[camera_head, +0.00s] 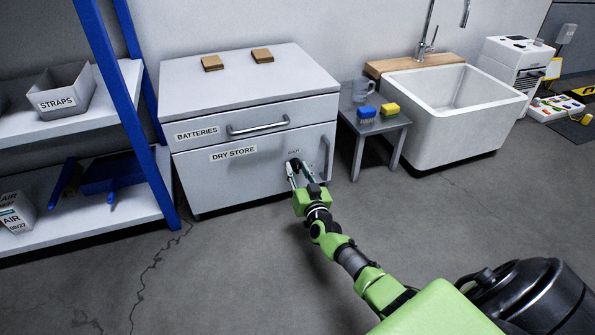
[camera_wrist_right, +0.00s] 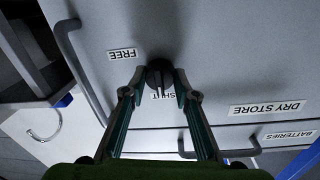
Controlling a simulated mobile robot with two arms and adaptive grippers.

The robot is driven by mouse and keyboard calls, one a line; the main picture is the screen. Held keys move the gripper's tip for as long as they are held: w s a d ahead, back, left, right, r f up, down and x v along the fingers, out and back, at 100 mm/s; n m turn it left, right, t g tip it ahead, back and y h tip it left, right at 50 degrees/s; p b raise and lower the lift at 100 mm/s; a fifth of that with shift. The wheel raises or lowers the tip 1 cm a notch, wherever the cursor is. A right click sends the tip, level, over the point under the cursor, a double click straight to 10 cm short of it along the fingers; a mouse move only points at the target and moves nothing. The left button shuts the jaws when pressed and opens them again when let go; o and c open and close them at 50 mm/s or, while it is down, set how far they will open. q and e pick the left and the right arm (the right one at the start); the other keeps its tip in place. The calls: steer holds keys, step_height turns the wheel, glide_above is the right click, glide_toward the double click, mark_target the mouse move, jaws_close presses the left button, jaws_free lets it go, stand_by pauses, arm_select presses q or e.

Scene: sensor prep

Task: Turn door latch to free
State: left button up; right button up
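The door latch is a dark round knob (camera_wrist_right: 159,74) on the grey DRY STORE door (camera_head: 240,173). In the right wrist view its white pointer line is towards the SHUT label (camera_wrist_right: 172,96), and the FREE label (camera_wrist_right: 122,54) is beside the knob. My right gripper (camera_head: 299,167) is at the door's upper right part. In the right wrist view my right gripper (camera_wrist_right: 159,80) has its fingers apart, one on each side of the knob. A small gap seems to show, but contact is hard to tell. My left gripper is out of view.
A BATTERIES drawer (camera_head: 222,133) with a bar handle is above the door. A vertical door handle (camera_head: 326,158) is right of the knob. A small side table (camera_head: 378,126) holds blue and yellow blocks and a clear mug. A sink and blue-framed shelves flank the cabinet. Floor in front is open.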

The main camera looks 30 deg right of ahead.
steer(key=shift+m, duration=0.3)
steer(key=m, duration=0.4)
steer(key=shift+p, duration=0.3)
steer(key=m, duration=0.4)
steer(key=shift+m, duration=0.4)
steer(key=m+b, duration=0.1)
steer(key=m, duration=0.2)
steer(key=shift+y, duration=0.3)
steer(key=m+b, duration=0.1)
steer(key=m, duration=0.3)
steer(key=shift+d+m+b, duration=0.1)
steer(key=shift+m+b, duration=0.25)
steer(key=shift+m, duration=0.05)
steer(key=shift+y, duration=0.3)
steer(key=o, duration=1.1)
steer(key=shift+r, duration=0.1)
